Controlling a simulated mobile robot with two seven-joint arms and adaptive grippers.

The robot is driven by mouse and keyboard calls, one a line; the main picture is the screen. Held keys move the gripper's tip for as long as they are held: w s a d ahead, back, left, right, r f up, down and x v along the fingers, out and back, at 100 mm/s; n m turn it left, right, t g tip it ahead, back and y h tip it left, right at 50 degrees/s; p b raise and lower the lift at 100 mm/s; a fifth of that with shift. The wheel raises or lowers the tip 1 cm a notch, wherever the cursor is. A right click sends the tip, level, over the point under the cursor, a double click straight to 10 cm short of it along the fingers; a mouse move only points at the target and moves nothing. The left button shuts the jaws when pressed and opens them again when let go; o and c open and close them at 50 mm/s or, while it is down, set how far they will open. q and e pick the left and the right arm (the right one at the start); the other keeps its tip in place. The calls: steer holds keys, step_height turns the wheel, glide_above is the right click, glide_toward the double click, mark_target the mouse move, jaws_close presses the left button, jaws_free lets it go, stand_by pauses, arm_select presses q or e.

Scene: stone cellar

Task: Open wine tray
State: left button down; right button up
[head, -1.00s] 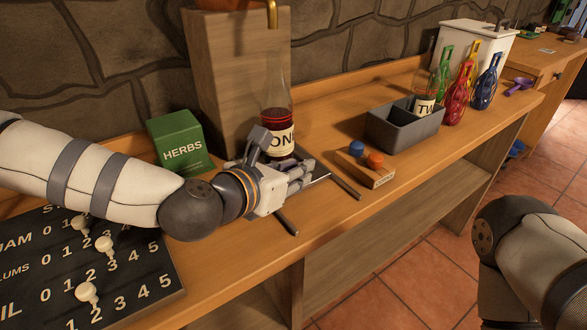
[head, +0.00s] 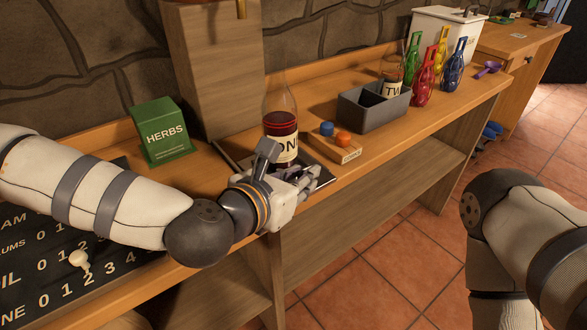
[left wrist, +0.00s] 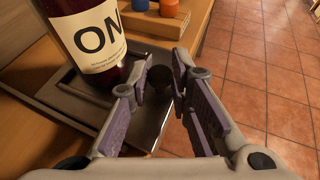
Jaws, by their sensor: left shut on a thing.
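The wine tray is a flat dark tray (head: 232,160) on the wooden counter, under a dark red bottle (head: 281,128) with a white label. In the left wrist view, its grey surface (left wrist: 146,122) shows beside the bottle (left wrist: 88,52), with a dark round knob (left wrist: 160,77) at the near part. My left gripper (head: 303,180) is low at the counter's front edge, in front of the bottle. In the wrist view, the fingers of my left gripper (left wrist: 160,82) are closed around the knob. My right arm is at the right edge; its gripper is out of view.
A wooden block with a blue and an orange knob (head: 334,148) stands right of the bottle. Behind it is a grey divided box (head: 368,118). A green HERBS box (head: 162,133) and a dark counting board (head: 40,292) are at left. The tiled floor (head: 385,260) is clear.

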stand_by(0.3)
arm_select(q)
steer(key=c, duration=1.5)
jaws_free()
steer(key=v, duration=0.7)
steer(key=shift+s+a+r, duration=0.1)
steer(key=shift+s, duration=0.1)
